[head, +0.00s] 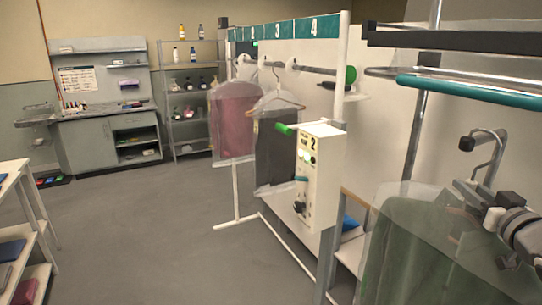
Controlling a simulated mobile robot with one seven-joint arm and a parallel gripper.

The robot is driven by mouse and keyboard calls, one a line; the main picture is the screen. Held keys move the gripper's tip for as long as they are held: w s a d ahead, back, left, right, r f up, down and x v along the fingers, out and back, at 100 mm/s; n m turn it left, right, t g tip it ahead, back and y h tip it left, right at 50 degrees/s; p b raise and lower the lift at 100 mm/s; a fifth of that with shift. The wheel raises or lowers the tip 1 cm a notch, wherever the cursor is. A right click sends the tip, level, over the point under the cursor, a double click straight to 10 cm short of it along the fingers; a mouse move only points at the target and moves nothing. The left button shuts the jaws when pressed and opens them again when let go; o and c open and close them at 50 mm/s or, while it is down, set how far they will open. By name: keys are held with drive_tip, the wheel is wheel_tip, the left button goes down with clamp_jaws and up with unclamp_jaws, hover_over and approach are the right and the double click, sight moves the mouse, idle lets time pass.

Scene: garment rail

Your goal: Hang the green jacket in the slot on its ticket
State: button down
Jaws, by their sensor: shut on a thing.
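The green jacket (415,255) hangs in a clear cover at the lower right, close to the camera. My gripper (482,192) is at the top of this jacket, shut on its hanger; the exact grip is partly hidden by the gripper and cover. The garment rail (315,69) stands mid-picture, below teal signs; 3 (278,30) and 4 (314,27) are readable. White discs divide it. A maroon garment (233,120) and a dark garment (277,150) hang there in clear covers. I cannot make out a ticket on the green jacket.
A teal bar (470,92) crosses the upper right. Shelves (188,100) and a grey workbench (105,135) stand behind. Floor at left-centre is clear.

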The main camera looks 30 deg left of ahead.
sight(476, 170)
drive_tip(key=shift+r+p, duration=1.35)
drive_tip(key=shift+r, duration=0.45)
drive_tip(key=shift+d, duration=0.15)
drive_tip(key=shift+s+d+p, duration=0.25)
drive_tip(key=shift+s+d, duration=0.45)
drive_tip(key=shift+d, duration=0.3)
drive_tip(key=shift+s+d+p, duration=0.2)
drive_tip(key=shift+s+d, duration=0.45)
drive_tip(key=shift+d, duration=0.35)
drive_tip(key=shift+s+d+p, duration=0.25)
drive_tip(key=shift+s+d, duration=0.45)
drive_tip(key=shift+d, duration=0.3)
drive_tip(key=shift+f, duration=0.1)
